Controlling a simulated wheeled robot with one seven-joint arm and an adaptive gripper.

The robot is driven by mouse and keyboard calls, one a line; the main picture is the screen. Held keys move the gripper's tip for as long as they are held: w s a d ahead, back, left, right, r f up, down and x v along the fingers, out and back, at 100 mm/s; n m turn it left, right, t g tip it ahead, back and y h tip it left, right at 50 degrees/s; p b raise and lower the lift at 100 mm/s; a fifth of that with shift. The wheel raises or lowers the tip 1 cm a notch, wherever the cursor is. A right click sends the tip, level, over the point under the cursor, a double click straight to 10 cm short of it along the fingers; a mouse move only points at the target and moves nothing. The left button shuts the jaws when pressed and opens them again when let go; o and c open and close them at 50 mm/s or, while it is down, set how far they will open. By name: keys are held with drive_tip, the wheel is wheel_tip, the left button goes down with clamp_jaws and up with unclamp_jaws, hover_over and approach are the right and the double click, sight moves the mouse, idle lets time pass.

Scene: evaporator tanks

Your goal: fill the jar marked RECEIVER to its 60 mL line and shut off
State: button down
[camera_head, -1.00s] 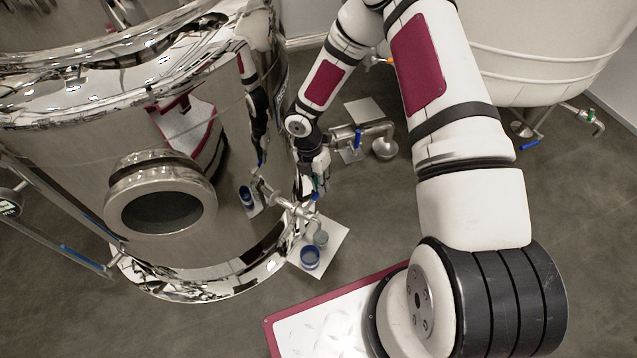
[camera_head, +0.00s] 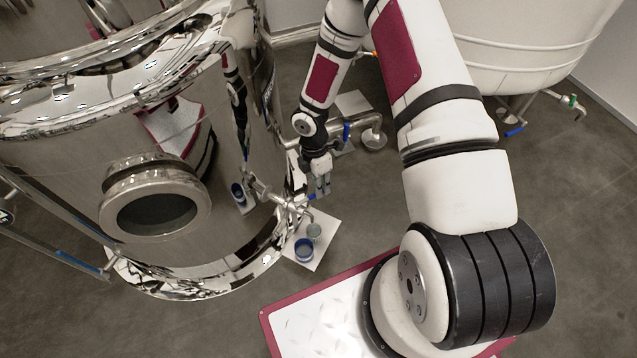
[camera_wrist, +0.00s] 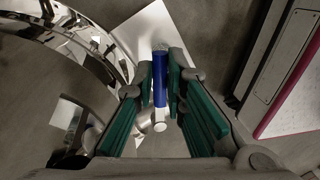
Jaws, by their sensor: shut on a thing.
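My gripper (camera_head: 321,187) points down beside the steel tank's low outlet valve (camera_head: 290,203). In the wrist view my gripper (camera_wrist: 161,82) has its green-padded fingers on both sides of the valve's blue lever (camera_wrist: 161,70), shut on it. In the head view only a small blue end of the lever shows by the fingers. A blue-looking jar (camera_head: 304,250) stands on a white sheet (camera_head: 322,259) on the floor below the valve. A grey round piece (camera_head: 314,231) is just behind the jar, seemingly the outlet's end. The jar's marking, lines and liquid level cannot be read.
The polished tank (camera_head: 60,190) with a round port (camera_head: 155,212) fills the left. A second blue-levered pipe (camera_head: 346,132) stands behind my gripper. A white tank (camera_head: 540,50) is at back right.

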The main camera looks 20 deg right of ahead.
idle(0.4)
drive_tip(key=c, duration=1.6)
unclamp_jaws()
drive_tip(key=shift+c, duration=0.2)
wheel_tip(320, 180, up, 12)
drive_tip(key=w, duration=0.2)
drive_tip(key=shift+w+a, duration=0.15)
drive_tip(key=shift+f, duration=0.1)
